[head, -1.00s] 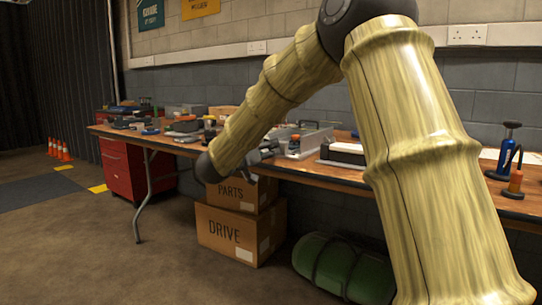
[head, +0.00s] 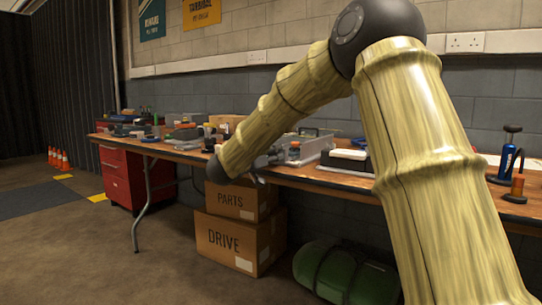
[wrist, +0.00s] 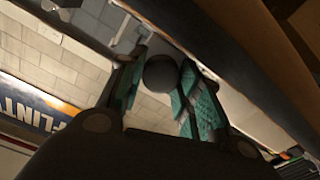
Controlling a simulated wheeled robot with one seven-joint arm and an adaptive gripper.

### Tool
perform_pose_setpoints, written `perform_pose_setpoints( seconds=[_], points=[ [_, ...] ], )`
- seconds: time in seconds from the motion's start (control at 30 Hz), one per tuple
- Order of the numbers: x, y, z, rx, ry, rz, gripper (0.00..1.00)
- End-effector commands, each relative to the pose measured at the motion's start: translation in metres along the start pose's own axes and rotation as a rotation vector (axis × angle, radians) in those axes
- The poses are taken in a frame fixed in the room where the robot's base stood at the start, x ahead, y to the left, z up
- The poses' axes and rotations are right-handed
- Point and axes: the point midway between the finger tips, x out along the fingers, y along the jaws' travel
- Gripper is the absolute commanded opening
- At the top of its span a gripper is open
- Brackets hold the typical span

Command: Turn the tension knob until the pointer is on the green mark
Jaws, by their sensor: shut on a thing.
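My gripper (wrist: 160,90) shows in the wrist view with its two teal-padded fingers on either side of a dark round knob (wrist: 160,72). It is shut on this knob. I cannot confirm from its look that it is the tension knob. The pointer and the green mark cannot be made out in either view.
The wooden bench (head: 350,184) carries a grey metal tray (head: 318,142), a white-topped block (head: 348,158) and a blue bottle (head: 507,160). Cardboard boxes (head: 222,240) and a green bag (head: 335,270) lie beneath. The floor at the left is mostly clear.

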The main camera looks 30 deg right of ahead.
Motion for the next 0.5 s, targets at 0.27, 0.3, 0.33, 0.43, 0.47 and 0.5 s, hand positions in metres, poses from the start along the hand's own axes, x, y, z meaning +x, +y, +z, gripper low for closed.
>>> perform_pose_setpoints(
  seconds=[0.27, 0.3, 0.33, 0.43, 0.47, 0.5],
  points=[
    [0.0, 0.0014, -0.0019, 0.036, -0.001, 0.001, 0.11],
    [0.0, 0.0017, -0.0023, 0.052, -0.001, 0.001, 0.11],
    [0.0, 0.0019, -0.0026, 0.064, -0.002, 0.001, 0.11],
    [0.0, 0.0027, -0.0038, 0.119, -0.002, 0.001, 0.11],
    [-0.0001, 0.003, -0.0041, 0.139, -0.002, 0.001, 0.11],
    [-0.0002, 0.0032, -0.0044, 0.168, -0.002, 0.001, 0.11]
  ],
)
